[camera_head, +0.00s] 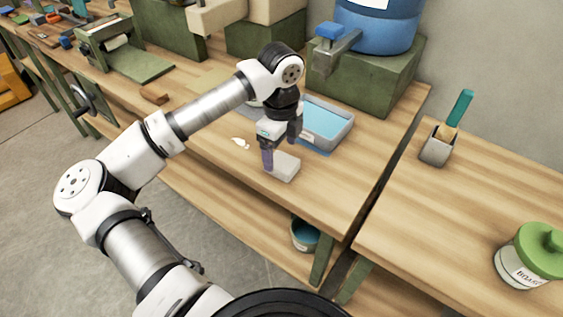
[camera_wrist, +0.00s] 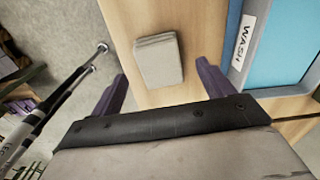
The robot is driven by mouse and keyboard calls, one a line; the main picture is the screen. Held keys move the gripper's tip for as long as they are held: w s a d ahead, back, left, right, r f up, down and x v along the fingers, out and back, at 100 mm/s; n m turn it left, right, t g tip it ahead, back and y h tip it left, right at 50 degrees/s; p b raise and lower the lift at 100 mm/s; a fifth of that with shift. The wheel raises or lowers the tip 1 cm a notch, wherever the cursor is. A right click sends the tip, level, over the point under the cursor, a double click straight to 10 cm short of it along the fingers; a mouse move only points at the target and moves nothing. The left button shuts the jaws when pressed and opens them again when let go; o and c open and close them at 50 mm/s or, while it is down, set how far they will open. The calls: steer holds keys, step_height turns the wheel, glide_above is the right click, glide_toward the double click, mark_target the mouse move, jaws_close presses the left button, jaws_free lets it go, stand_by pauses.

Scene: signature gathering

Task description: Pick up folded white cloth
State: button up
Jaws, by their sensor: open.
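The folded white cloth (camera_head: 286,167) is a small pale grey-white block lying flat on the wooden bench near its front edge. It also shows in the wrist view (camera_wrist: 158,60), ahead of and between my two purple fingers. My gripper (camera_head: 268,158) points down just to the left of the cloth in the head view, close to it; whether a finger touches it I cannot tell. In the wrist view my gripper (camera_wrist: 162,80) is open with nothing between the fingers. No part of the cloth seems hidden in the wrist view.
A grey tray (camera_head: 343,137) with blue inside, labelled WASH in the wrist view (camera_wrist: 244,38), stands just behind the cloth. A small white scrap (camera_head: 240,143) lies to the left. A blue barrel (camera_head: 375,30) stands on a green block (camera_head: 365,82) behind. The bench front is clear.

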mark_target(280, 161)
steer(key=shift+s+a+f+p, duration=0.1)
steer(key=shift+f+p, duration=0.6)
steer(key=shift+f, duration=1.4)
steer(key=c, duration=1.1)
steer(key=shift+o, duration=0.2)
steer(key=shift+r, duration=0.15)
step_height(280, 161, up, 18)
steer(key=b, duration=0.4)
steer(key=shift+b, duration=0.3)
